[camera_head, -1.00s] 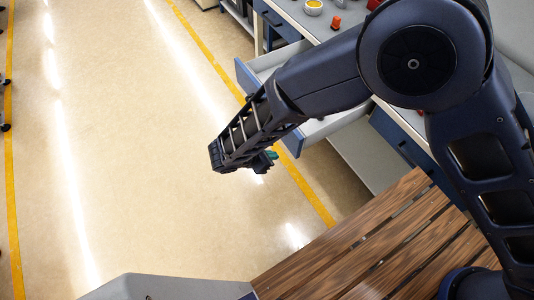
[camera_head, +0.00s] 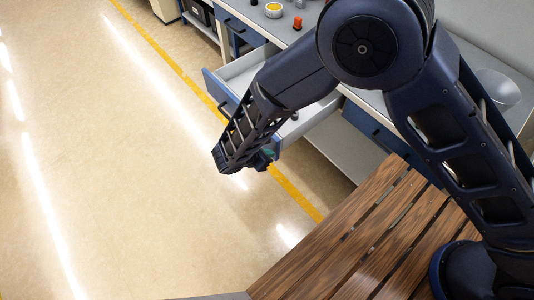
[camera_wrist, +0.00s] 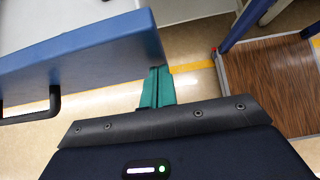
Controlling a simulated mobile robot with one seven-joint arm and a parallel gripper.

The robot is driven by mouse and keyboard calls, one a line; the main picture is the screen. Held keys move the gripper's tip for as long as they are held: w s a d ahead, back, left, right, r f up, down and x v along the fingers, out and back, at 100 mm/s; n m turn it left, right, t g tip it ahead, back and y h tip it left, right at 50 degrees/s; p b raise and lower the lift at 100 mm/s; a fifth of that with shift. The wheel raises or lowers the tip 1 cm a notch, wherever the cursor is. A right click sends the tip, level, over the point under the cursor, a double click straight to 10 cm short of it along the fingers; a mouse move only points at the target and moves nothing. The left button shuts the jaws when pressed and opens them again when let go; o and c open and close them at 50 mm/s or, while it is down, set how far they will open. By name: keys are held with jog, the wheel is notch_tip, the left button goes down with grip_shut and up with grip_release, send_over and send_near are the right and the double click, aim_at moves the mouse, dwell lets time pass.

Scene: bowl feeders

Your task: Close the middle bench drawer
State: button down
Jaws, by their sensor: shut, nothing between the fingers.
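The middle bench drawer (camera_head: 211,88) is pulled out from the bench, its blue front facing the aisle. My arm covers part of it in the head view. In the wrist view its blue front (camera_wrist: 90,50) fills the upper left, with a dark bar handle (camera_wrist: 40,106) at the left. My gripper (camera_head: 266,156) is outside the drawer, near the right end of the front. In the wrist view its teal fingers (camera_wrist: 157,86) are shut with nothing between them, close by the front's right end. I cannot tell whether they touch it.
A closed blue drawer (camera_head: 375,128) is to the right, and another (camera_head: 238,27) to the left. The grey bench top (camera_head: 313,12) holds a yellow-topped pot (camera_head: 273,9) and an orange part (camera_head: 297,23). The floor (camera_head: 110,170) on the aisle side is clear.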

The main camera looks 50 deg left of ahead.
aim_at(331, 107)
jog(key=w, duration=3.6)
jog(key=shift+w, duration=0.95)
jog(key=s, duration=0.5)
jog(key=shift+s, duration=0.1)
jog(key=v, duration=1)
